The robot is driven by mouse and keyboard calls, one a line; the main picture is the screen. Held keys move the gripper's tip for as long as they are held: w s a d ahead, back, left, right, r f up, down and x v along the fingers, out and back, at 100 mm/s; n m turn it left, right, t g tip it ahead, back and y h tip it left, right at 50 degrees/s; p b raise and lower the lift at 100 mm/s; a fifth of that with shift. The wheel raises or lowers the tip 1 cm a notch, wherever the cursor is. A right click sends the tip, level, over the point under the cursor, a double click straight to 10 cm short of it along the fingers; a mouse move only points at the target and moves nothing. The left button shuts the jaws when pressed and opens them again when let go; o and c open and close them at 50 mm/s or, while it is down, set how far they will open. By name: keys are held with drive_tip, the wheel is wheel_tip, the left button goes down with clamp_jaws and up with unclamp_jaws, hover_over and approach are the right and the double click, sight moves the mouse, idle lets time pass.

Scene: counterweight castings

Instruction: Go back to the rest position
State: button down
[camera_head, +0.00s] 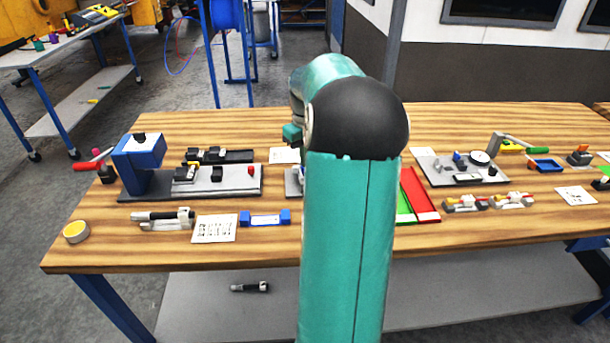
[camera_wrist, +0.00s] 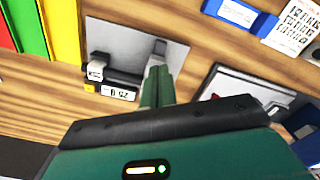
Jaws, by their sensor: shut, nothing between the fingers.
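In the wrist view my gripper (camera_wrist: 158,88) has its two green fingers together, with nothing between them. It points towards a grey plate (camera_wrist: 122,45) on the wooden bench, and the fingertips overlap the plate's right part in the picture. I cannot tell the height above it. A small black device with a display (camera_wrist: 118,93) stands at the plate's near edge, left of the fingers. In the head view my own teal arm rises through the middle and hides most of my gripper and the bench part behind it.
The wooden bench (camera_head: 140,240) carries a blue press (camera_head: 143,160) at left, red and green trays (camera_head: 418,192) right of my arm, and a grey gauge plate (camera_head: 435,165) further right. A yellow roll (camera_head: 76,231) lies at the left corner. Bare wood shows along the front edge.

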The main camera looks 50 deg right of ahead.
drive_tip(key=shift+r, duration=0.55)
drive_tip(key=w+a+r+n+t+h, duration=0.1)
drive_tip(key=a+r, duration=0.3)
drive_tip(key=a, duration=0.7)
drive_tip(key=w+a+r+n+t+h, duration=0.1)
drive_tip(key=w+a+r, duration=0.15)
drive_tip(key=a, duration=0.95)
drive_tip(key=s+a+n+t+y, duration=0.1)
drive_tip(key=s+a, duration=0.5)
drive_tip(key=a, duration=0.4)
drive_tip(key=s+a+t+y, duration=0.1)
drive_tip(key=s+a+t, duration=0.1)
drive_tip(key=s+a, duration=0.4)
drive_tip(key=a, duration=0.4)
drive_tip(key=shift+s+a+f+n+t, duration=0.15)
drive_tip(key=shift+s+f+n+t, duration=0.15)
drive_tip(key=shift+s+f+n, duration=0.1)
